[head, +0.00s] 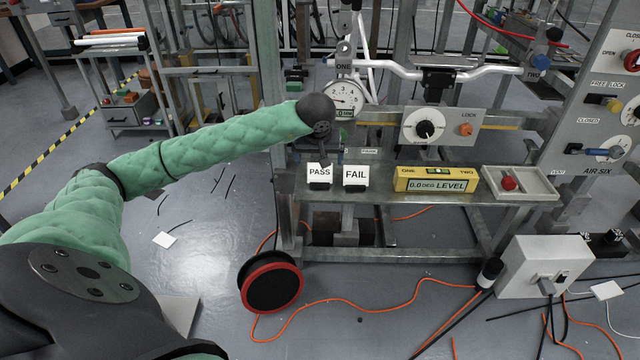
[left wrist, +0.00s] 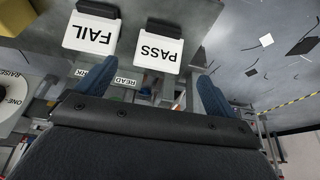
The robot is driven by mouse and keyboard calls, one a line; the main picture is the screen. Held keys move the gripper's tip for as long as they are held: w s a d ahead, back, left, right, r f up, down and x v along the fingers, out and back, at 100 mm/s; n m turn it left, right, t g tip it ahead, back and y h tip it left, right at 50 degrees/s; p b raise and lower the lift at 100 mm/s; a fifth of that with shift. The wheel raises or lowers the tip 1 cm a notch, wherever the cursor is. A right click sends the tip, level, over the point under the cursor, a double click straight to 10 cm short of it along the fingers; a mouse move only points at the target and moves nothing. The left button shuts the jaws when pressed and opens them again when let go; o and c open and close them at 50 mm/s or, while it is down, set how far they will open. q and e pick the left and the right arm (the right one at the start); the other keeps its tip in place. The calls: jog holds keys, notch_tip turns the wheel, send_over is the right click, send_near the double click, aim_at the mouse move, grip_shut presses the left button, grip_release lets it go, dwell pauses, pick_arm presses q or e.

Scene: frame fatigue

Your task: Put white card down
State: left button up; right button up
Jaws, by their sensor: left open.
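Two white cards stand side by side in dark holders on the bench shelf: the PASS card (head: 319,171) and, to its right, the FAIL card (head: 355,174). In the left wrist view both appear upside down, the PASS card (left wrist: 159,47) and the FAIL card (left wrist: 92,32). My left gripper (head: 323,155) is just behind and above the PASS card, partly hidden by its own wrist. In the left wrist view its two blue fingers (left wrist: 153,84) are apart with no card between them; the PASS card shows beyond the tips. My right gripper is not in view.
A yellow level (head: 436,181) and a grey tray (head: 545,184) with a red knob stand right of the cards. A gauge (head: 345,97) is behind my gripper. Orange cable (head: 345,305) and a red-rimmed wheel (head: 271,284) are below. A blank white card (head: 164,240) lies on the floor.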

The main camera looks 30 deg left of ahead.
aim_at(320, 169)
pick_arm(q)
jog(key=shift+a+f, duration=0.25)
jog(key=shift+a, duration=0.05)
jog(key=shift+x, duration=1.05)
jog(key=x, duration=0.4)
jog(key=shift+w+d+f, duration=0.1)
jog(key=shift+w+f, duration=0.1)
jog(key=shift+w, duration=0.2)
jog(key=shift+f, duration=0.15)
jog(key=c, duration=1.2)
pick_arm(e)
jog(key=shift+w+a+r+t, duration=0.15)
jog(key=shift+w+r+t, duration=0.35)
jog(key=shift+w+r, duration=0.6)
